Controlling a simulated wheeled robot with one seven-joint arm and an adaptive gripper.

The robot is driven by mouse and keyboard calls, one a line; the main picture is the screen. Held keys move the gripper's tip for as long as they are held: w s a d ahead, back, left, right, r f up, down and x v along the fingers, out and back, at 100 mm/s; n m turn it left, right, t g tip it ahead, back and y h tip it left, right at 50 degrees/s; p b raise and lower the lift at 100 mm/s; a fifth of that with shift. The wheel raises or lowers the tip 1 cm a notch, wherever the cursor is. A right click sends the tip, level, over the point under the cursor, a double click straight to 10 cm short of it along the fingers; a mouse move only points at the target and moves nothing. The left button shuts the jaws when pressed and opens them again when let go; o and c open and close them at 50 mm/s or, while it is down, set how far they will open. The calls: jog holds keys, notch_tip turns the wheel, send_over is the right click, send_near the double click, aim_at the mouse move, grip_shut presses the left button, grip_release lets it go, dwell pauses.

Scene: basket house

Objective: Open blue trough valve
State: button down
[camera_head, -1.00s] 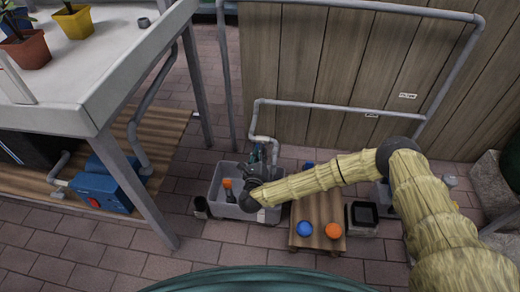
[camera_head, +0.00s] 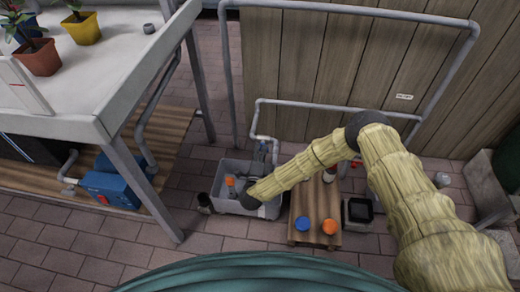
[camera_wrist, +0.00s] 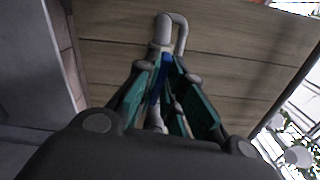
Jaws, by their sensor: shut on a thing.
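The blue valve handle (camera_wrist: 158,82) shows in the wrist view as a narrow blue bar below a bent grey pipe (camera_wrist: 172,30). My gripper (camera_wrist: 172,88) has teal finger pads on both sides of the handle and is shut on it. How far the handle is turned I cannot tell. In the head view the grey trough (camera_head: 222,178) stands on the paving by the wooden wall. The end of my arm reaches over its right side and mostly hides my gripper and the handle there.
An orange-topped thing (camera_head: 230,182) is in the trough. To the right is a low wooden table (camera_head: 318,200) with a blue ball (camera_head: 303,224) and an orange ball (camera_head: 329,227). A black tray (camera_head: 358,211) is beside it. A potting bench (camera_head: 130,70) stands at left.

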jog(key=shift+w+r+n+p, duration=0.25)
jog(key=shift+n+p, duration=0.1)
jog(key=shift+n, duration=0.55)
jog(key=c, duration=1.5)
grip_release()
jog(key=shift+a+f, duration=0.1)
jog(key=shift+f, duration=0.05)
jog(key=shift+s+f, duration=0.1)
jog(key=shift+s, duration=0.05)
jog(key=s, duration=0.4)
jog(key=s+a, duration=0.1)
jog(key=s, duration=0.7)
jog(key=shift+a, duration=0.25)
